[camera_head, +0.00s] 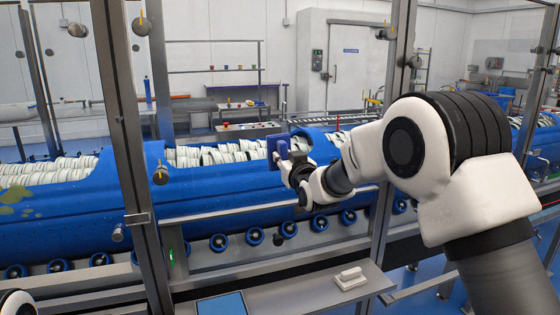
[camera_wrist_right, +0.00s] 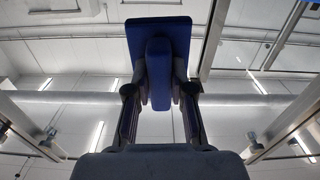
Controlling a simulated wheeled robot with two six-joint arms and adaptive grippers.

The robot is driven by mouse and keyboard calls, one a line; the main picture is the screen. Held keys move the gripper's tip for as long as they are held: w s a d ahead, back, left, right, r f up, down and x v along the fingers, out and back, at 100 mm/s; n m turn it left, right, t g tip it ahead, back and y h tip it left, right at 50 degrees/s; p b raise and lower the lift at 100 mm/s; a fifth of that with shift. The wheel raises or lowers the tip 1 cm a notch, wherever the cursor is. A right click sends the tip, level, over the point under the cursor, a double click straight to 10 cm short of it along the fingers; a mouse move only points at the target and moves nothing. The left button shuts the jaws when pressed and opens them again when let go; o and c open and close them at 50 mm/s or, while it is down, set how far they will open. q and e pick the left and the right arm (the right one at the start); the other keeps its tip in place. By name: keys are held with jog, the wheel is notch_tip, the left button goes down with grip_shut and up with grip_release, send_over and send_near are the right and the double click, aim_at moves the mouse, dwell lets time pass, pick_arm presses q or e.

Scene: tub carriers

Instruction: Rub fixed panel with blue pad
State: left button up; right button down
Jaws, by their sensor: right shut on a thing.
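My right gripper (camera_head: 290,165) is shut on the blue pad (camera_head: 278,152) and holds it upright in the middle of the head view. In the right wrist view the pad (camera_wrist_right: 158,38) stands between the two fingers of the gripper (camera_wrist_right: 159,92), its flat face at the far end. Clear panels stand between grey metal posts. The clear panel (camera_head: 240,130) behind the pad is hard to see, and I cannot tell whether the pad touches it. Green-yellow smears (camera_head: 20,193) show at the far left, against a blue tub. My left gripper is out of view.
A metal ledge (camera_head: 310,293) below carries a white block (camera_head: 350,278) and a blue flat piece (camera_head: 220,305). A grey post (camera_head: 130,150) with a latch stands left of the pad, another (camera_head: 395,100) to its right. Blue tubs (camera_head: 240,190) with white items lie behind.

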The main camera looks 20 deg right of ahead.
jog(key=shift+s, duration=0.45)
jog(key=shift+f, duration=0.1)
jog(key=s+b, duration=0.1)
jog(key=s, duration=0.2)
jog(key=shift+d, duration=0.1)
